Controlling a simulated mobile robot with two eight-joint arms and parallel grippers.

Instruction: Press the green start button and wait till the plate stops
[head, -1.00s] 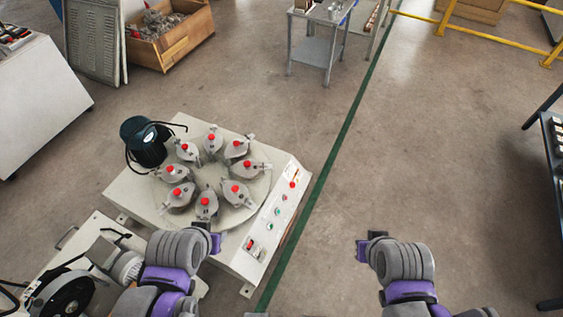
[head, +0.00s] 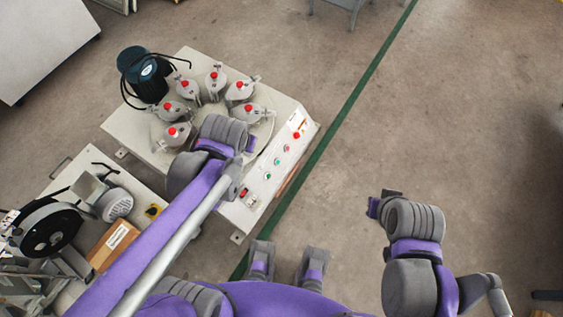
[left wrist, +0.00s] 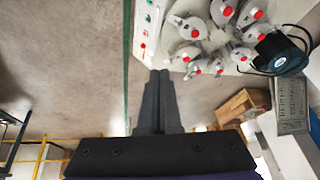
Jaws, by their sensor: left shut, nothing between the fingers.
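The testing machine has a slanted white control panel (head: 258,185) on its right side. Two green buttons (head: 277,161) sit mid-panel in the head view, with red buttons (head: 296,135) toward its far end. The round plate (head: 158,130) carries several grey clamps with red tops and is partly hidden by my left arm. My left gripper (head: 250,144) is shut and empty, left of the buttons in the head view. In the left wrist view its fingertips (left wrist: 160,74) are below the panel (left wrist: 140,50); contact is not visible. My right gripper (head: 373,207) hangs over open floor; its jaws are unclear.
A dark motor (head: 145,75) with a black cable stands at the machine's back left. A bench with a grinder-like machine (head: 50,230) and a cardboard box (head: 113,243) lies at left. A green floor line (head: 340,125) runs right of the machine; the floor beyond is clear.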

